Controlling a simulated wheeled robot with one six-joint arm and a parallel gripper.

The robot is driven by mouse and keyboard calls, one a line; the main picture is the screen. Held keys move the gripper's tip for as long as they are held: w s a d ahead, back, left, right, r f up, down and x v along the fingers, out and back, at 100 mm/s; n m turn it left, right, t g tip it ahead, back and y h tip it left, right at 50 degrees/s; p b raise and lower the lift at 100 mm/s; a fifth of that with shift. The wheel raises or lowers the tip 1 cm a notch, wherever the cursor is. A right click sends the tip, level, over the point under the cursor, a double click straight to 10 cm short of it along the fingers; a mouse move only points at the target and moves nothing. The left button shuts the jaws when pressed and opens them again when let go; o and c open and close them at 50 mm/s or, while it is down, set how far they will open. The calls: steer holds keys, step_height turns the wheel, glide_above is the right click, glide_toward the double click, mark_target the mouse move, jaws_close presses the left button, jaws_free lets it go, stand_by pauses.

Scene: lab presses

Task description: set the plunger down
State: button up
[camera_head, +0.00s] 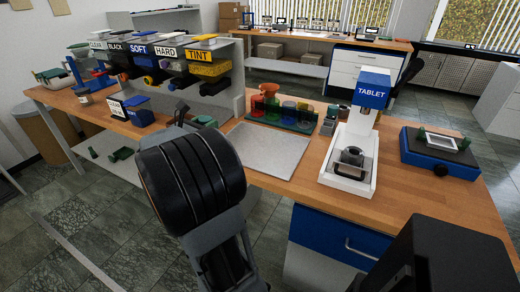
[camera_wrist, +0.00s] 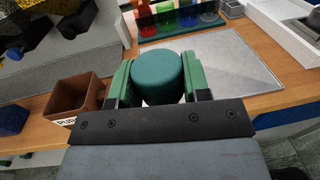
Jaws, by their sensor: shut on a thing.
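The plunger (camera_wrist: 158,76) is a dark green round cylinder. It sits between the two green-padded fingers of my gripper (camera_wrist: 158,88) in the wrist view, and the gripper is shut on it. Its lower end is hidden in the wrist view. In the head view, my arm covers most of the gripper; a small dark green piece (camera_head: 204,121) shows beyond the arm, perhaps the plunger. The held plunger appears over or near the table's front edge, left of the grey mat (camera_head: 268,150); its height above the table is unclear.
A brown box (camera_wrist: 72,112) with a partly hidden label stands left of my gripper. Coloured vessels (camera_head: 270,105) stand behind the mat. A white TABLET press (camera_head: 345,185) and blue device (camera_head: 440,160) are right. Labelled dispensers (camera_head: 205,68) are left. The mat is clear.

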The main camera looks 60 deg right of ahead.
steer(key=s+d+r+g, duration=0.1)
steer(key=s+d, duration=0.2)
steer(key=b, duration=0.1)
glide_above(238, 146)
steer(key=shift+f, duration=6)
steer(key=shift+f+b, duration=0.15)
steer(key=shift+b, duration=0.15)
steer(key=o, duration=1.1)
steer(key=shift+o, duration=0.2)
